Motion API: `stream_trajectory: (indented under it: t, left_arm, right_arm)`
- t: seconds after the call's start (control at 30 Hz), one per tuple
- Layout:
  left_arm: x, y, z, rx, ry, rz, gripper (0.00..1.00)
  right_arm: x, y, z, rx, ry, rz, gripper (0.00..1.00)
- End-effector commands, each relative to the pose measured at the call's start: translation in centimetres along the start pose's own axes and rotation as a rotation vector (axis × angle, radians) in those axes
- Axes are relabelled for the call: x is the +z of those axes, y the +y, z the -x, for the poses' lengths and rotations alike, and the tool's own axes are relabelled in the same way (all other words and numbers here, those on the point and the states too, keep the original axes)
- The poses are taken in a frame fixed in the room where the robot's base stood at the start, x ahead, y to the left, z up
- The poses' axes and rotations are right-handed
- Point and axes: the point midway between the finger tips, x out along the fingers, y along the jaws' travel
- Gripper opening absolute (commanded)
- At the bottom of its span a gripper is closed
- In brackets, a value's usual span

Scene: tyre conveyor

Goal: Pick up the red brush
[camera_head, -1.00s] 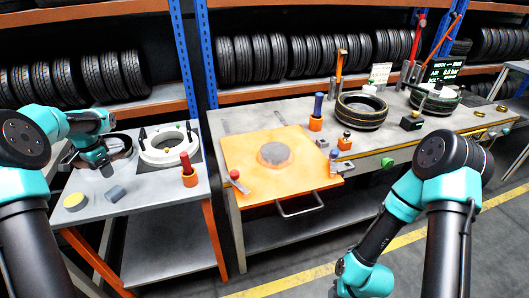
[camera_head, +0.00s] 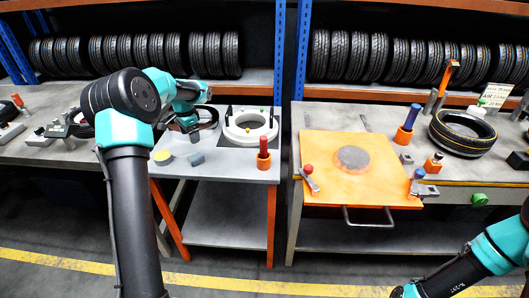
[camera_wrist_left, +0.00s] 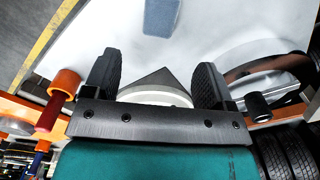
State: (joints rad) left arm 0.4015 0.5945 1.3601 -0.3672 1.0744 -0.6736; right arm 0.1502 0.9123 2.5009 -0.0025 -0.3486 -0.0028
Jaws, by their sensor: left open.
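The red brush (camera_head: 263,145) stands upright with its red handle up in an orange holder (camera_head: 263,161), at the front right of the left-hand grey table. In the left wrist view the red handle (camera_wrist_left: 48,117) and orange holder (camera_wrist_left: 65,82) show at the left, outside the jaws. My left gripper (camera_head: 190,130) is over the back left of that table, left of the brush and apart from it. In the left wrist view its two black fingers (camera_wrist_left: 155,75) are spread and empty. My right arm shows at the lower right; its gripper is not visible.
A white ring fixture (camera_head: 250,127) lies behind the brush. An orange board (camera_head: 320,142) and a blue-handled tool in an orange holder (camera_head: 407,125) are on the right-hand table.

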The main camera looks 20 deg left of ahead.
Motion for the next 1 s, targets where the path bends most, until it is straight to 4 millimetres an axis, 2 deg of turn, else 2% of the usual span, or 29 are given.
stream_trajectory:
  t: [0.33, 0.5, 0.77, 0.87, 1.0]
  left_arm:
    - [0.0, 0.0, 0.0, 0.000, 0.000, 0.000, 0.78]
    - [0.0, 0.0, 0.0, 0.000, 0.000, 0.000, 0.63]
    - [-0.1, 0.1, 0.1, 0.000, 0.000, 0.006, 0.63]
    - [-0.6, 0.4, 0.3, 0.000, 0.000, 0.038, 0.63]
    - [-2.4, 1.4, 1.3, 0.001, 0.002, 0.151, 0.63]
  right_arm:
    - [0.0, 0.0, 0.0, 0.000, 0.000, 0.000, 0.43]
    - [0.0, 0.0, 0.0, 0.000, 0.000, 0.000, 0.43]
    - [0.0, 0.0, 0.0, 0.000, 0.000, 0.000, 0.43]
    - [0.0, 0.0, 0.0, 0.000, 0.000, 0.000, 0.43]
    - [0.0, 0.0, 0.0, 0.000, 0.000, 0.000, 0.43]
